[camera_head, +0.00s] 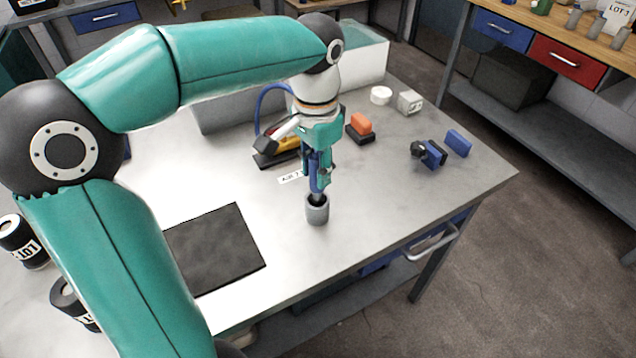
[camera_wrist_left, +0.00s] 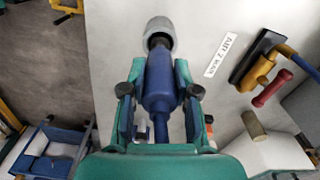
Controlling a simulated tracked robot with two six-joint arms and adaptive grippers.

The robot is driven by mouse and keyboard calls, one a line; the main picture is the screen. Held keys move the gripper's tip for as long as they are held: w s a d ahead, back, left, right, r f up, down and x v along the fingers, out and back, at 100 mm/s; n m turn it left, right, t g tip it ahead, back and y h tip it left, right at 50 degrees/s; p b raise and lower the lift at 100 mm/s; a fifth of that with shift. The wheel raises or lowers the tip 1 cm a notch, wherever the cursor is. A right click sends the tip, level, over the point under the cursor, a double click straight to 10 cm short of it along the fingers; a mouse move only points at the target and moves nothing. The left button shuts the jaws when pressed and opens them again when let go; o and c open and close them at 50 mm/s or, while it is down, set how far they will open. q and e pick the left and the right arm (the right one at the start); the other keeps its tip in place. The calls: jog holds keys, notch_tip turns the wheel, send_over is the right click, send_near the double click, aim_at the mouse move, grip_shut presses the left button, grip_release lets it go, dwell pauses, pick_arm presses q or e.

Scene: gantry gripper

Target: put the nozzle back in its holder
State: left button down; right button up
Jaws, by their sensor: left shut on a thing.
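The nozzle (camera_head: 315,184) is a blue body with a dark tip, pointing down. My left gripper (camera_head: 318,176) is shut on it, and its fingers hide part of the body. The holder (camera_head: 317,213) is a small grey cup standing on the bench, directly under the nozzle. The nozzle's dark tip is at the cup's mouth and looks partly inside it; how deep is hidden. In the left wrist view the blue nozzle (camera_wrist_left: 160,82) lies between the fingers (camera_wrist_left: 158,95), with its tip at the grey holder (camera_wrist_left: 158,30). My right gripper is not in view.
A black mat (camera_head: 215,250) lies left of the holder. Behind are a yellow-and-black tool (camera_head: 285,147), an orange-and-black block (camera_head: 361,127) and a printed label (camera_wrist_left: 221,55). Blue pieces (camera_head: 458,143) lie at the right. The bench right of the holder is clear.

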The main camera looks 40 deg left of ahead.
pick_arm(q)
jog(key=shift+f, duration=1.8)
jog(key=shift+f, duration=0.1)
jog(key=c, duration=0.9)
grip_release()
jog(key=shift+o, duration=0.2)
jog(key=shift+r, duration=0.2)
notch_tip(320, 180, up, 12)
jog(key=shift+f+p, duration=0.1)
jog(key=shift+p, duration=0.55)
